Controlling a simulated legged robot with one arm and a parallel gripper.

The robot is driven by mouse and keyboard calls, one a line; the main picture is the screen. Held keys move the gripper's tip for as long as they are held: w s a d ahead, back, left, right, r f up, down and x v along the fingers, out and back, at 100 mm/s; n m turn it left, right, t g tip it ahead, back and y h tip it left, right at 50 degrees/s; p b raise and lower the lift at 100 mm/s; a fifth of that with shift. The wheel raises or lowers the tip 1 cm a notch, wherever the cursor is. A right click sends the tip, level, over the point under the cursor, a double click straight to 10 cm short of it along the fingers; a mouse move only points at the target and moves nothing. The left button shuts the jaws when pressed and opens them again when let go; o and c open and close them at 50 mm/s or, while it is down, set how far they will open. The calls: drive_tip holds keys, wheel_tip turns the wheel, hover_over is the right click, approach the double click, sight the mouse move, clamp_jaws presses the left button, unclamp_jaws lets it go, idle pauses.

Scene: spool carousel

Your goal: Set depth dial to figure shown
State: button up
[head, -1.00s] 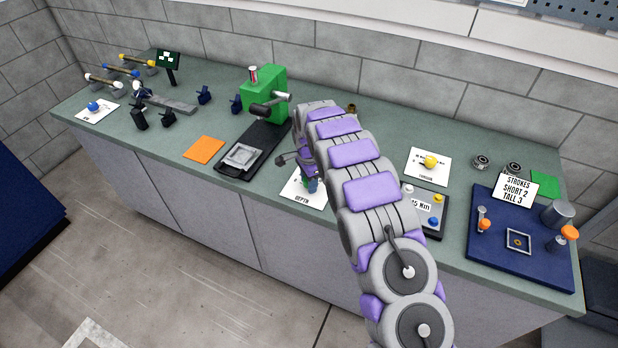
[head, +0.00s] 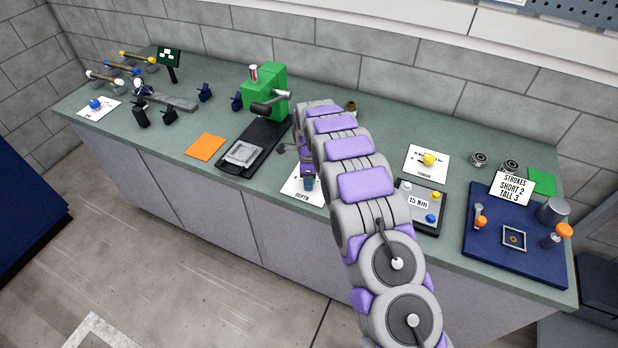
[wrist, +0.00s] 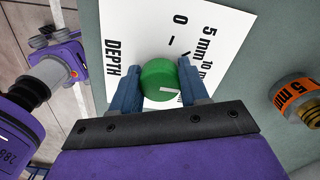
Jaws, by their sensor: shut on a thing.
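The depth dial is a green round knob (wrist: 160,80) with a white pointer mark, on a white card (wrist: 150,30) printed DEPTH, 0, 5 mm and 10 mm; part of the scale is hidden by a finger. My gripper (wrist: 160,84) is over the card with its two blue fingers on either side of the knob, shut on it. In the head view my gripper (head: 307,178) is above the depth card (head: 300,193), and the arm hides the knob. A grey panel with a display reading 15 mm (head: 418,202) lies to the right of my arm.
A green press (head: 266,92) on a black base stands left of my arm. An orange-banded cylinder (wrist: 296,95) marked 5 mm is right of the card in the wrist view.

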drive_tip(key=shift+w+a+r, duration=0.1)
drive_tip(key=shift+w+r, duration=0.05)
drive_tip(key=o, duration=1)
drive_tip(key=shift+a, duration=0.1)
drive_tip(key=shift+o, duration=0.2)
drive_tip(key=shift+r, duration=0.15)
wheel_tip(320, 180, up, 17)
drive_tip(key=p, duration=0.1)
drive_tip(key=shift+p, duration=0.4)
drive_tip(key=shift+a, duration=0.1)
